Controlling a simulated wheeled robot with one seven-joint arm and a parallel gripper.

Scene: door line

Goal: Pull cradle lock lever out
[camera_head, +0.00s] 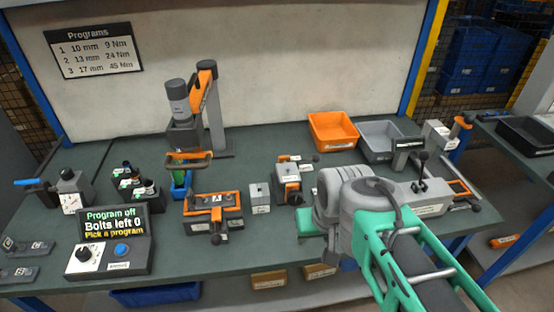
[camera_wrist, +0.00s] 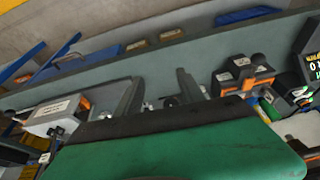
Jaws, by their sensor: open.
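No readable label marks the cradle lock lever, so I cannot tell which lever it is. An orange-and-grey cradle-like fixture (camera_head: 232,206) has a dark round-ended lever (camera_head: 216,238) at its front; the fixture also shows in the wrist view (camera_wrist: 230,78). A long grey fixture (camera_head: 428,200) at the right carries an upright black-knobbed lever (camera_head: 422,168) and a dark knob at its right front end. My gripper (camera_wrist: 160,92) shows in the wrist view as two dark fingers set apart, open, with no lever between them. In the head view my arm hides its fingertips.
A small block fixture with orange parts (camera_head: 289,180) stands mid-bench. An orange bin (camera_head: 333,131) and a grey bin (camera_head: 388,140) are behind. The control box (camera_head: 110,258) is front left. A post tool (camera_head: 190,110) rises at the back. Bare bench lies at front centre.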

